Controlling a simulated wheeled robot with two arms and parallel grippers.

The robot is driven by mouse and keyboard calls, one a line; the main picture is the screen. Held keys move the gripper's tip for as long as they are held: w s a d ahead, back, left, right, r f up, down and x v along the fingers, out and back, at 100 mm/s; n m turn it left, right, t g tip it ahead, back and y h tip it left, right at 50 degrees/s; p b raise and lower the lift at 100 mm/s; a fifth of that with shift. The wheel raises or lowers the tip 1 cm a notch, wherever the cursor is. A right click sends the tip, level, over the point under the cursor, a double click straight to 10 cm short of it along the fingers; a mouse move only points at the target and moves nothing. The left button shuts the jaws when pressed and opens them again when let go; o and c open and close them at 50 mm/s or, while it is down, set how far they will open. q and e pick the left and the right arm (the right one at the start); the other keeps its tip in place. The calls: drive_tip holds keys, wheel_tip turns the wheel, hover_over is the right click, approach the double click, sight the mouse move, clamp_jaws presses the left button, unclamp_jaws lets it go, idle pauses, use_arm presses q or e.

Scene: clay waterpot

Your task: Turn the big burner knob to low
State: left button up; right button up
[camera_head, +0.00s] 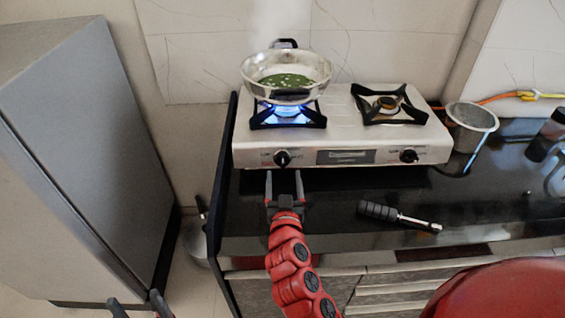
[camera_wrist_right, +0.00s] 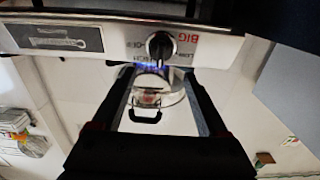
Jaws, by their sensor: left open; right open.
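The big burner knob (camera_head: 282,158) is a small black knob on the left of the white stove's (camera_head: 340,157) front panel. In the upside-down right wrist view, the knob (camera_wrist_right: 161,46) has printed labels around it, one reading BIG in red. My right gripper (camera_head: 284,176) is open and empty, just in front of and slightly below the knob. Its fingers (camera_wrist_right: 159,78) point toward the panel, with the knob between their lines but not gripped. My left gripper (camera_head: 135,298) is open and empty at the bottom left. The big burner (camera_head: 288,113) has a blue flame.
A steaming pan (camera_head: 248,85) with green food sits on the lit burner. The second knob (camera_head: 409,156) and unlit burner (camera_head: 388,105) are at right. A black-handled tool (camera_head: 378,211) lies on the dark counter (camera_head: 335,222). A metal cup (camera_head: 472,118) stands right; a grey cabinet (camera_head: 85,130) stands left.

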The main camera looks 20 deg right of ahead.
sight(283, 160)
drive_tip(key=p+x, duration=0.1)
drive_tip(key=x, duration=0.4)
drive_tip(key=shift+w+r, duration=0.2)
drive_tip(key=shift+w, duration=0.2)
drive_tip(key=shift+w+d+f, duration=0.1)
drive_tip(key=shift+w+d, duration=0.15)
drive_tip(key=shift+w, duration=0.15)
clamp_jaws()
